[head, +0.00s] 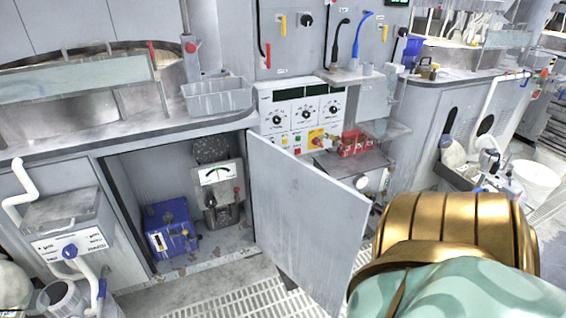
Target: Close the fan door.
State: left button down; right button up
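The fan door is probably the grey, scuffed panel (305,215) in the middle of the head view. It stands open, swung out toward me from the right side of a cabinet opening, with its free edge at the right. The open compartment (135,185) to its left holds a blue box (170,228) and a grey gauge unit (217,190). No fan can be made out clearly inside. A gold and teal part, likely of my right arm, fills the lower right, close to the door's lower free edge. Neither gripper shows.
A clear bin (217,97) sits on the counter. White pipes and a valve unit (70,248) stand at left. Grated floor (235,300) lies in front.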

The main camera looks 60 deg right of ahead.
aim_at(311, 225)
jog(key=l, duration=0.55)
jog(key=k+l+u, duration=0.1)
jog(key=l, duration=0.4)
jog(key=k+l, duration=0.1)
jog(key=l, duration=0.45)
jog(key=k+l, duration=0.1)
jog(key=l, duration=0.4)
jog(key=l+u, duration=0.1)
jog(key=l, duration=0.45)
jog(key=k+l, duration=0.15)
jog(key=l, duration=0.35)
jog(key=k+l, duration=0.1)
jog(key=l, duration=0.4)
jog(key=k+l+u, duration=0.1)
jog(key=l, duration=0.45)
